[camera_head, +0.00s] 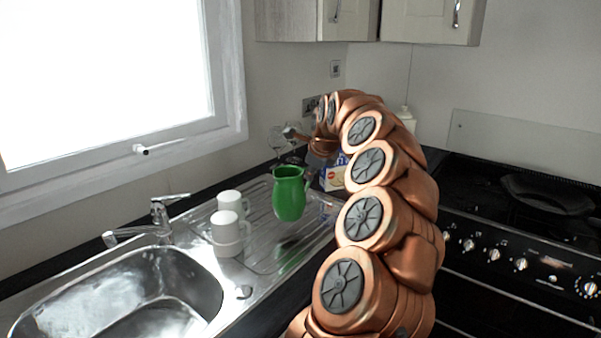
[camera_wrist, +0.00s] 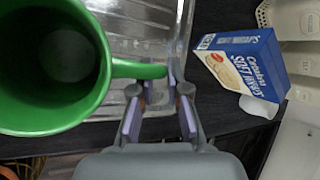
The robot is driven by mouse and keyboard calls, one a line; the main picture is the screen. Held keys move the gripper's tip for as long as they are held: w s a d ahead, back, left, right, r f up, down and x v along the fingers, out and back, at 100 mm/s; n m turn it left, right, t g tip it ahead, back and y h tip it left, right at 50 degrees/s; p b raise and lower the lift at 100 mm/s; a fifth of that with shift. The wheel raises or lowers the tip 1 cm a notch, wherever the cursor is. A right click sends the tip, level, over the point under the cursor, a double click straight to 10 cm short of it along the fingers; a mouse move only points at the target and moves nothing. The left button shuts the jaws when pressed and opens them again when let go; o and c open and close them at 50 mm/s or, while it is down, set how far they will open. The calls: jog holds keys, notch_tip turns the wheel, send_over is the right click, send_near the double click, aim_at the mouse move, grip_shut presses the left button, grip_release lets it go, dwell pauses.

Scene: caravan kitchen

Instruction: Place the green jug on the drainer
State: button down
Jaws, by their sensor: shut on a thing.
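The green jug (camera_head: 289,193) is upright over the ribbed metal drainer (camera_head: 262,222) in the head view, with a dark patch on the drainer below it, so it looks raised. In the wrist view the jug (camera_wrist: 48,68) fills the left side, its mouth facing the camera. My gripper (camera_wrist: 160,100) is shut on the jug's handle, which runs right from the rim between the fingers. The drainer (camera_wrist: 140,22) shows behind it at the top. In the head view my arm's bend hides most of the gripper.
White mugs (camera_head: 229,230) stand on the drainer's left part, left of the jug. The sink (camera_head: 130,295) and tap (camera_head: 158,215) lie further left. A blue and white box (camera_wrist: 243,62) stands right of the drainer. A hob with a black pan (camera_head: 545,190) is at the right.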

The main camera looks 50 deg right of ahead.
jog(key=w+d+p, duration=0.2)
jog(key=w, duration=0.4)
jog(key=shift+w+d+f, duration=0.15)
jog(key=shift+d+f, duration=0.1)
jog(key=shift+d, duration=0.05)
jog(key=shift+w, duration=0.2)
jog(key=shift+f+p, duration=0.7)
jog(key=shift+f, duration=1.25)
jog(key=c, duration=1.2)
grip_release()
jog(key=shift+o, duration=0.2)
jog(key=shift+r, duration=0.1)
